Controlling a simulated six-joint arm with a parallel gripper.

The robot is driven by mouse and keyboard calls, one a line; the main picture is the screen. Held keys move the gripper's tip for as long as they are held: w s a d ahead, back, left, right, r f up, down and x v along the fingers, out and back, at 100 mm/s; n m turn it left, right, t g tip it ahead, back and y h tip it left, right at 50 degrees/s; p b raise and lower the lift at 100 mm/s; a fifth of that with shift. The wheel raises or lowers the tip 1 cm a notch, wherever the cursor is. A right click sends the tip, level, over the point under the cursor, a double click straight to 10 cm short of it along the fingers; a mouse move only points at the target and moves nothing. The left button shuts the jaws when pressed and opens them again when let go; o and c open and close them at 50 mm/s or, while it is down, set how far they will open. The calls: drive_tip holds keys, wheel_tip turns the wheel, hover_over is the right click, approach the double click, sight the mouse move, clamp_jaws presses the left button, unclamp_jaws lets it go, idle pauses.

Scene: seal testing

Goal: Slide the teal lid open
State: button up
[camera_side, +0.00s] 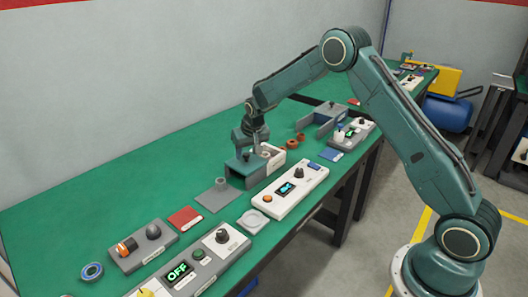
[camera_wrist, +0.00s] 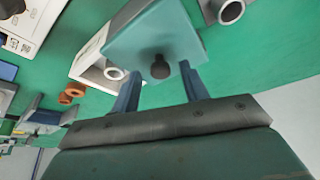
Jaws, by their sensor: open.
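The teal lid (camera_wrist: 150,38) fills the upper middle of the wrist view, with a dark round knob (camera_wrist: 160,69) at its near edge. My gripper (camera_wrist: 161,70) is open, with its two fingers on either side of the knob and a visible gap to each. In the side view my gripper (camera_side: 247,152) points down over the teal lid (camera_side: 238,166). Beside the lid, the white box (camera_side: 280,158) is uncovered and a grey ring (camera_wrist: 113,72) shows inside it. Whether the fingers touch the lid is hard to tell.
A white panel with a blue display (camera_side: 286,188) stands in front of the box. A grey plate (camera_side: 216,195) and a red pad (camera_side: 185,218) lie to the left. Orange-brown rings (camera_side: 292,144) and a grey bracket (camera_side: 322,118) stand behind. The green bench (camera_side: 90,215) is clear at far left.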

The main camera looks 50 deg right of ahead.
drive_tip(key=v, duration=1.3)
drive_tip(key=shift+r, duration=0.35)
drive_tip(key=shift+s, duration=0.2)
drive_tip(key=s+a+r+n+y, duration=0.1)
drive_tip(key=s+a+r, duration=0.2)
drive_tip(key=s+r, duration=0.45)
drive_tip(key=s+a+r+n, duration=0.15)
drive_tip(key=s+r, duration=0.35)
drive_tip(key=s, duration=0.6)
drive_tip(key=s+a+f+n, duration=0.1)
drive_tip(key=s+a, duration=0.1)
drive_tip(key=s, duration=0.7)
drive_tip(key=s+a+f+n+t, duration=0.1)
drive_tip(key=s+a, duration=0.1)
drive_tip(key=s, duration=0.8)
drive_tip(key=shift+f+y, duration=0.2)
drive_tip(key=shift+y, duration=0.2)
